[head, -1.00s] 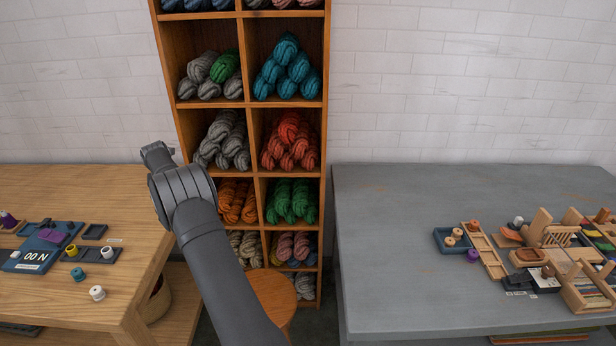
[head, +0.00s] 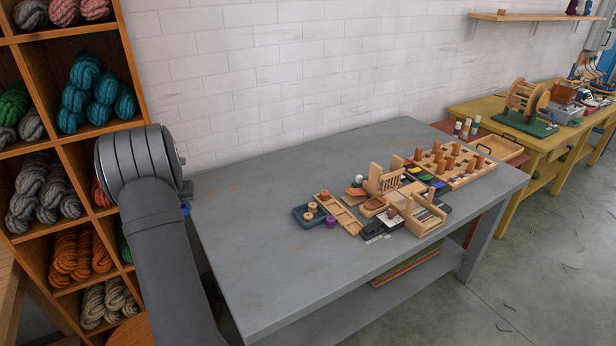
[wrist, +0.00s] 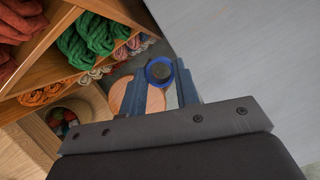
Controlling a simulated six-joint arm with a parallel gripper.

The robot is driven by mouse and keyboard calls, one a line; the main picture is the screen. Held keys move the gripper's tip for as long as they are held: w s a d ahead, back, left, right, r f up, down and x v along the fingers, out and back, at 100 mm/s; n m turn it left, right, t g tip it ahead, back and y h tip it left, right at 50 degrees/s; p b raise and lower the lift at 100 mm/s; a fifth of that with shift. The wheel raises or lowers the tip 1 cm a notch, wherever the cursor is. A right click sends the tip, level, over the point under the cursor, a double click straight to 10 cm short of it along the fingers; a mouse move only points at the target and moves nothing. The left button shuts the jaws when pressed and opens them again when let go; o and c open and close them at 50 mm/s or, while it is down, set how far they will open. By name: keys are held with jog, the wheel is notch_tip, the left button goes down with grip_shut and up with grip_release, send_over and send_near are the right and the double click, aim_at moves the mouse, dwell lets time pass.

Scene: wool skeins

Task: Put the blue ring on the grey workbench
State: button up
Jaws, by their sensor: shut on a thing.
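My gripper (wrist: 161,78) is shut on the blue ring (wrist: 149,76), which shows between the fingertips in the wrist view, with a dark middle. In the head view the arm's wrist hides most of the gripper; a small bit of blue shows at its right side, by the workbench's left edge. The grey workbench (head: 270,240) fills the middle of the head view, and its bare grey top also shows at the upper right of the wrist view (wrist: 240,50). The ring appears held near that left edge; its height over the bench I cannot tell.
Wooden racks, a blue tray (head: 297,216), a purple spool (head: 331,221) and a peg board (head: 455,162) crowd the bench's middle and right. Its left part is bare. A wool shelf (head: 135,75) stands at the left. A yellow table (head: 545,140) stands at the far right.

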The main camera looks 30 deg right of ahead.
jog(key=s+d+r+m+g+h, duration=0.1)
jog(key=s+d+m, duration=0.2)
jog(key=s+d, duration=1.2)
jog(key=s+d+r+m+h, duration=0.1)
jog(key=s+d+m, duration=0.1)
jog(key=s+d, duration=1.25)
send_over(283, 237)
jog(key=s+a, duration=0.1)
notch_tip(283, 237, down, 7)
jog(key=shift+f, duration=0.15)
jog(key=shift+a+f, duration=0.1)
jog(key=shift+f, duration=1.95)
jog(key=shift+f, duration=0.15)
jog(key=o, duration=0.9)
